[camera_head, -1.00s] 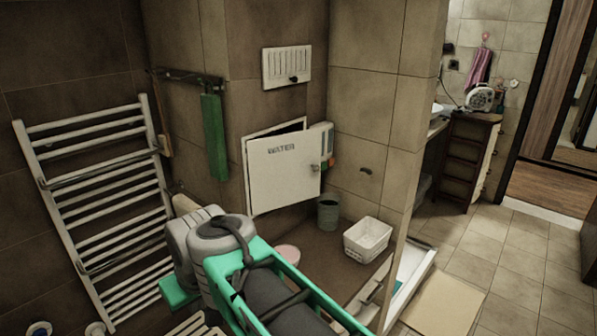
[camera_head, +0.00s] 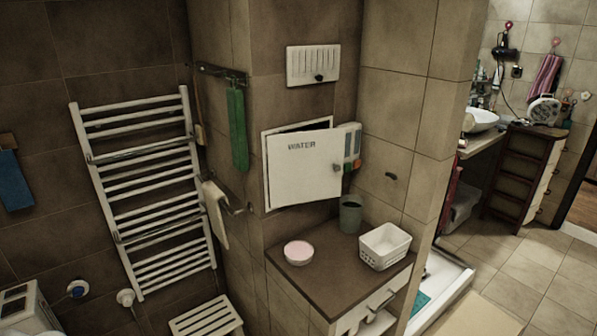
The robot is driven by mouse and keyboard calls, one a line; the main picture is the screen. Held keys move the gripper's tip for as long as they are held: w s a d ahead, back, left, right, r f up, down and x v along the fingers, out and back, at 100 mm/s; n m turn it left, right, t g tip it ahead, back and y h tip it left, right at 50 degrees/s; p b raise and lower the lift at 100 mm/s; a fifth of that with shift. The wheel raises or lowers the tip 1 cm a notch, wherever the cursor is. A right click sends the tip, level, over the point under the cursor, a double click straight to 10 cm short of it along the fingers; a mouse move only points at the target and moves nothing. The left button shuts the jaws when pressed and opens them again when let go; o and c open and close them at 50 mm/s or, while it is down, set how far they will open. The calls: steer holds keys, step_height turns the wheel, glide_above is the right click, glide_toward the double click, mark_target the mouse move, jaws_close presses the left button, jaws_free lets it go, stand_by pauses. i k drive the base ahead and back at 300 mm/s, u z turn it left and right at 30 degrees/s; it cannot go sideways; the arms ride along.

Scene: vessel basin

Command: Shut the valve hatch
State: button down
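The valve hatch (camera_head: 304,170) is a white door marked "WATER" on the tiled wall, a little right of the picture's middle. It stands ajar. A dark gap shows along its top, between the door and its white frame (camera_head: 267,182). A small knob or latch shows near its right edge. My gripper and arm are not in this view, so I cannot see whether the gripper is open or shut.
Below the hatch a brown-topped cabinet (camera_head: 325,283) holds a pink bowl (camera_head: 298,252), a grey-green cup (camera_head: 351,214) and a white basket (camera_head: 385,246). A dispenser (camera_head: 349,147) hangs beside the hatch. A towel rail (camera_head: 147,190) and stool (camera_head: 207,317) stand left.

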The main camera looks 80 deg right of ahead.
mark_target(303, 167)
steer(key=u, duration=0.05)
steer(key=k, duration=0.95)
steer(key=z, duration=1.4)
steer(key=i, duration=0.5)
steer(key=z, duration=0.1)
